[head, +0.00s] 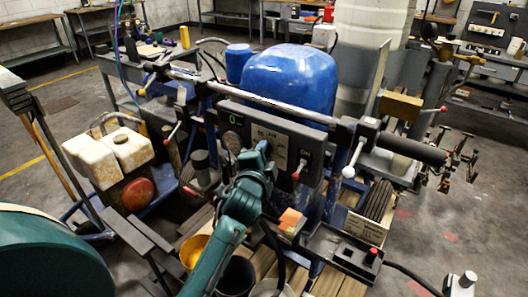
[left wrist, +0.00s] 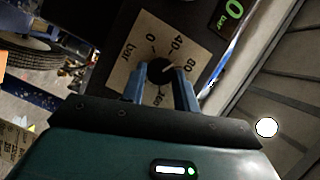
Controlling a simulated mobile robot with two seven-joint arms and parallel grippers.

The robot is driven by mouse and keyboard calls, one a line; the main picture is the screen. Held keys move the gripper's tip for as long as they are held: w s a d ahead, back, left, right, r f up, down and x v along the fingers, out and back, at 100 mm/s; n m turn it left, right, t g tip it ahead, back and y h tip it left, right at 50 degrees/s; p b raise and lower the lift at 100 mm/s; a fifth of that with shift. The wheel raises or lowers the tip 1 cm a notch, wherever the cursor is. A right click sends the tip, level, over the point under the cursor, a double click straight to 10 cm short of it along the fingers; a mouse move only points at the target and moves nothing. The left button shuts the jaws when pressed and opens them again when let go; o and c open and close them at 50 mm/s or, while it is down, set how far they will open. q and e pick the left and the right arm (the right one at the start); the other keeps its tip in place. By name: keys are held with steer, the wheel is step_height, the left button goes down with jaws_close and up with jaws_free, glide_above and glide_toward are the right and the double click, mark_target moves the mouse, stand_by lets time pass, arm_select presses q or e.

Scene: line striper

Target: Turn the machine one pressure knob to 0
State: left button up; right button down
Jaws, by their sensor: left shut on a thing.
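The black pressure knob (left wrist: 160,71) sits on a square pale dial plate (left wrist: 137,58) marked 0, 40, 80 and bar. My left gripper (left wrist: 161,77) has its two blue fingers on either side of the knob and is shut on it. A light mark on the knob seems to point toward the 40 and 80 side, away from the 0. The green display (left wrist: 232,12) beside the dial shows a 0; it also shows in the head view (head: 233,115). In the head view my left gripper (head: 258,150) is at the panel and hides the knob. My right gripper is not in view.
The dark panel (head: 285,135) also carries a round gauge (head: 232,143) and a red-tipped lever (head: 298,170). A blue tank (head: 290,83) stands behind it and a long bar (head: 250,103) runs above. A white-knobbed lever (head: 349,171) is to the right.

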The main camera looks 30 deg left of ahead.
arm_select(q)
steer(key=shift+a+r+n+g+h, duration=0.15)
steer(key=shift+n+g+h, duration=0.35)
steer(key=shift+n+h, duration=0.85)
steer(key=shift+a+r+n+g+h, duration=0.15)
steer(key=shift+n+g+h, duration=0.4)
steer(key=shift+n, duration=1.55)
steer(key=shift+a+r+n+g+h, duration=0.1)
steer(key=shift+a+n+g+h, duration=0.25)
steer(key=shift+n+h, duration=1.05)
steer(key=shift+d+n+y, duration=0.1)
steer(key=shift+n+y, duration=0.3)
steer(key=shift+n, duration=0.05)
steer(key=o, duration=1)
steer(key=b+v, duration=0.1)
steer(key=v, duration=1.2)
